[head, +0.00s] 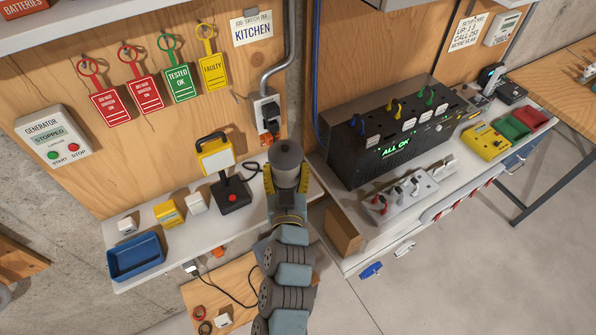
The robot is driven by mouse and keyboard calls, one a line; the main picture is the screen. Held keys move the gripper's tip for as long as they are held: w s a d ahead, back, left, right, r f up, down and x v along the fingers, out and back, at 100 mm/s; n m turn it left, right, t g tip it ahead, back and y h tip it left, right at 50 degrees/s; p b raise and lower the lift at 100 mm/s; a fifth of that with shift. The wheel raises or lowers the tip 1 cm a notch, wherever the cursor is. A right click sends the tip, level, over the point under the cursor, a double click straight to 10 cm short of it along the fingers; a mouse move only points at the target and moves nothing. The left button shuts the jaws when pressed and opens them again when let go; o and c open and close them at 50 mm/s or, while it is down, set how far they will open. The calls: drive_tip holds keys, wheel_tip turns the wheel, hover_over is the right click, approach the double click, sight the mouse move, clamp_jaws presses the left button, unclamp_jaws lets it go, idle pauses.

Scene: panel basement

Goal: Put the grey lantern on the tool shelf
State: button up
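My gripper (286,182) is in the middle of the head view, with its yellow fingers on either side of a grey rounded cylinder, which looks like the grey lantern (287,157). The fingers appear closed around it, and its lower part is hidden between them. It appears above the right end of a white wall shelf (180,245); its height over the shelf is hard to judge. No label marks the tool shelf; another white shelf edge (130,24) runs along the top.
The white wall shelf holds a blue tray (135,258), small boxes, a yellow work lamp (215,154) and a black joystick box (232,194). A black power unit (385,135) and a power strip (408,191) stand on the right bench.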

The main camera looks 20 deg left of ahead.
drive_tip(key=w+f, duration=0.3)
drive_tip(key=w, duration=0.1)
drive_tip(key=w+f, duration=0.3)
drive_tip(key=f, duration=0.1)
drive_tip(key=shift+w+p, duration=0.4)
drive_tip(key=shift+f, duration=1.5)
drive_tip(key=shift+f+b, duration=0.25)
drive_tip(key=shift+b, duration=0.05)
drive_tip(key=o, duration=1.2)
drive_tip(key=shift+o, duration=0.2)
drive_tip(key=shift+r, duration=0.1)
drive_tip(key=shift+r+p, duration=0.1)
drive_tip(key=shift+p, duration=0.2)
drive_tip(key=b+v, duration=0.2)
drive_tip(key=v, duration=1)
